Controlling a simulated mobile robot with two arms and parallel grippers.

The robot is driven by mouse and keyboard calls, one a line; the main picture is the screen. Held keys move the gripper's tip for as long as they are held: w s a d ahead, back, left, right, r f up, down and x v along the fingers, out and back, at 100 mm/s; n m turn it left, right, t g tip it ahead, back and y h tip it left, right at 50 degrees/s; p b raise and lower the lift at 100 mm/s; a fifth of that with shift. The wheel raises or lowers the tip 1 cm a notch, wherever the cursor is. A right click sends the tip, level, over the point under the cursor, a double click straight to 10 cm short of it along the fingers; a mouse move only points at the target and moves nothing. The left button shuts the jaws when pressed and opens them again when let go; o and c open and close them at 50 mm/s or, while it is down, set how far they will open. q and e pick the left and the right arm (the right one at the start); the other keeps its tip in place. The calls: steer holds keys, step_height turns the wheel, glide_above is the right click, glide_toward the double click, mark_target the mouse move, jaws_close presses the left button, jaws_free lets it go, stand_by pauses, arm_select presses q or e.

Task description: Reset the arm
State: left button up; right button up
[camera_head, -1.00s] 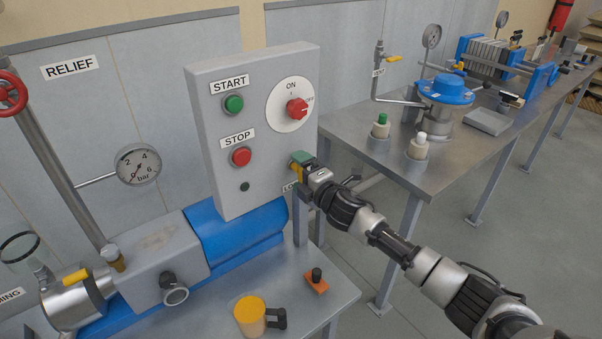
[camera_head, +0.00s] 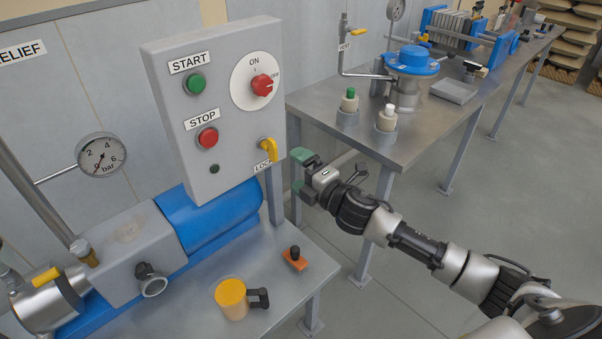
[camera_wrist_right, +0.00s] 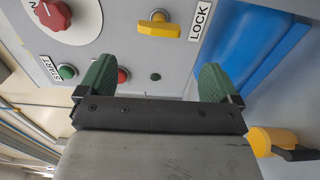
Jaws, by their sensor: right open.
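My right gripper (camera_head: 299,170) is just right of the grey control box (camera_head: 220,140), open and empty, with green fingertips. The right wrist view shows its two fingers (camera_wrist_right: 155,85) spread apart, facing the box. A yellow lock handle (camera_head: 267,150) sits at the box's lower right, beside the LOCK label; it also shows in the right wrist view (camera_wrist_right: 158,25), apart from the fingers. The box carries a green START button (camera_head: 196,84), a red STOP button (camera_head: 207,137) and a red rotary knob (camera_head: 262,85). My left gripper is not in view.
A blue-and-grey pump (camera_head: 210,215) stands below the box. A yellow cup (camera_head: 231,297) and an orange block with a black knob (camera_head: 294,258) stand on the near table. A steel bench (camera_head: 330,108) holds equipment behind my right arm. Open floor lies at the right.

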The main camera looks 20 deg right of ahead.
stand_by(0.5)
steer(key=s+d+f+m+g+h, duration=0.2)
steer(key=d+f+m, duration=0.15)
steer(key=f, duration=0.75)
steer(key=s+d+f+m+g+h, duration=0.15)
steer(key=f+m, duration=0.25)
steer(key=f, duration=0.6)
steer(key=s+d+f+m+g+h, duration=0.1)
steer(key=s+f+m+g, duration=0.1)
steer(key=s+f, duration=0.45)
steer(key=s+d+f+m+g+h, duration=0.1)
steer(key=s+f+m+g+h, duration=0.2)
steer(key=f, duration=0.7)
steer(key=s+a+f+m+g, duration=0.2)
steer(key=s+f, duration=0.4)
steer(key=s, duration=0.6)
steer(key=s+a+f+m+g+y, duration=0.1)
steer(key=s+f, duration=0.5)
steer(key=s, duration=0.7)
steer(key=s+a+f+m+g, duration=0.3)
steer(key=s+f, duration=0.3)
steer(key=s, duration=0.7)
steer(key=shift+a+m+g, duration=0.3)
steer(key=shift+m+g, duration=0.35)
steer(key=shift+g, duration=0.1)
